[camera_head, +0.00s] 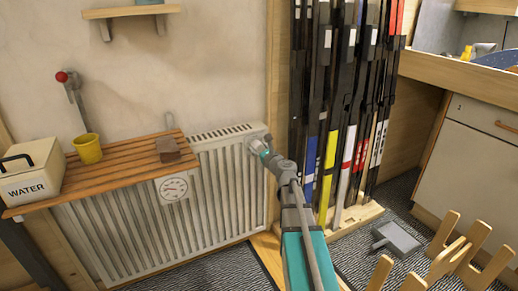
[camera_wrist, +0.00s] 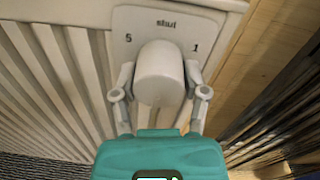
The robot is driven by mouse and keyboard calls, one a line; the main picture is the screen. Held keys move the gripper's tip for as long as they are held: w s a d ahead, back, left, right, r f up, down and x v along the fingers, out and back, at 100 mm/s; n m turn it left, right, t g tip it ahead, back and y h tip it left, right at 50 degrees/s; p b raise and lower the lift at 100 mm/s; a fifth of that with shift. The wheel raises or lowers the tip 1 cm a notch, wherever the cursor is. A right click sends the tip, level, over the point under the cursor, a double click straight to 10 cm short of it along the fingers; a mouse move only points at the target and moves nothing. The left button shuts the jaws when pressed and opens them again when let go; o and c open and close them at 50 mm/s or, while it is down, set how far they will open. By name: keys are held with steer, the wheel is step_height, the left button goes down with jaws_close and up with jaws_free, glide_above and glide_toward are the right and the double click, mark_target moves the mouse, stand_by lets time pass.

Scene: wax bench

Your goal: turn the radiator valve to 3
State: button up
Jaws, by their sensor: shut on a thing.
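The radiator valve is a white rounded knob (camera_wrist: 160,72) in the middle of the wrist view. Behind it is a pale plate (camera_wrist: 124,45) marked "shut" at the top, 5 at the left and 1 at the right. Other marks are hidden behind the knob and my gripper, and I see no pointer on the knob. My gripper (camera_wrist: 159,82) is shut on the knob, one finger on each side. In the head view my gripper (camera_head: 262,151) is at the radiator's upper right end and mostly hides the knob.
The white radiator (camera_head: 215,185) stands against the wall, with a round gauge (camera_head: 174,188) in front. A slatted shelf (camera_head: 120,164) above it holds a water box (camera_head: 33,172), yellow cup (camera_head: 88,149) and brown block (camera_head: 168,149). Skis (camera_head: 330,130) stand close right of my arm.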

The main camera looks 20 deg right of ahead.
steer(key=o, duration=1.1)
steer(key=shift+o, duration=0.2)
steer(key=s, duration=1.2)
steer(key=shift+d, duration=0.45)
steer(key=shift+a, duration=0.1)
